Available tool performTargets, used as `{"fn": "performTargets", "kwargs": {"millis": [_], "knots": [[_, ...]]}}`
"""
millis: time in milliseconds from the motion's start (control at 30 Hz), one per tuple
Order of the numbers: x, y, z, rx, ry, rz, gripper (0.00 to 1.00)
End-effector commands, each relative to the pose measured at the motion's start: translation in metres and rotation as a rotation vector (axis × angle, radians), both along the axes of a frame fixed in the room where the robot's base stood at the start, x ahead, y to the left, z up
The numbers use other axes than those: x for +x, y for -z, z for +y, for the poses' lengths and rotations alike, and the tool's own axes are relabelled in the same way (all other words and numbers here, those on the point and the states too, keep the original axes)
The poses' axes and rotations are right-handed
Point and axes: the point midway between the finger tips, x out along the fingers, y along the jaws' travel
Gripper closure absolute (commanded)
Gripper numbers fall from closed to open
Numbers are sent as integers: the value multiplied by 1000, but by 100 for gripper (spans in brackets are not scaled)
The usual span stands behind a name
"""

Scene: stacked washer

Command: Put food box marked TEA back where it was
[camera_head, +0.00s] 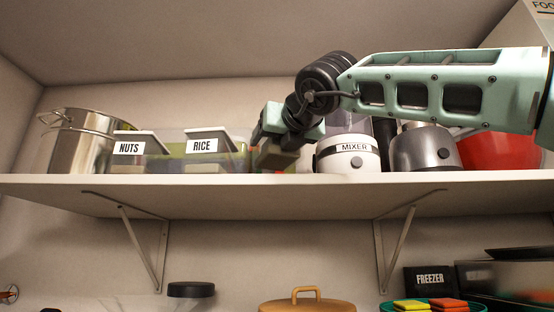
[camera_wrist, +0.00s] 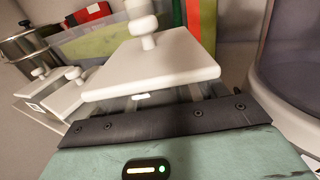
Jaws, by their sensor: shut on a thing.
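My gripper (camera_head: 277,152) is at the upper shelf, between the RICE box and the mixer. It is shut on a food box with a pale lid and knob (camera_wrist: 150,65), shown close up in the wrist view. No TEA label is readable, and the lid hides the fingertips in that view. In the head view the gripper covers most of the held box. Whether the box rests on the shelf, I cannot tell. The RICE box (camera_head: 204,146) and NUTS box (camera_head: 131,148) stand to the left; their pale lids also show at left in the wrist view.
A steel pot (camera_head: 82,145) stands at the shelf's left end. The white mixer (camera_head: 347,160) is close on the right, then a grey appliance (camera_head: 425,150) and a red bowl (camera_head: 490,150). The white shelf (camera_head: 250,188) has a front edge below my gripper. Coloured upright items stand behind.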

Motion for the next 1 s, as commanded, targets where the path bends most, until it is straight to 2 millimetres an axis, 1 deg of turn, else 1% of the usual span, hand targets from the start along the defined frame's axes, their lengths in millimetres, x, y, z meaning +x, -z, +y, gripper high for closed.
{"fn": "performTargets", "kwargs": {"millis": [133, 400, 467, 867, 900, 967, 1000], "knots": [[0, 5, -1, 0, 2, -2, 62], [0, 31, -1, -2, 3, -3, 62], [0, 34, -1, -2, 2, -3, 62], [0, 40, -1, 2, 0, -2, 62], [0, 42, 0, 1, 0, 0, 26], [0, 40, 0, 1, 0, 1, 10], [0, 40, 0, 1, 0, 1, 7]]}}
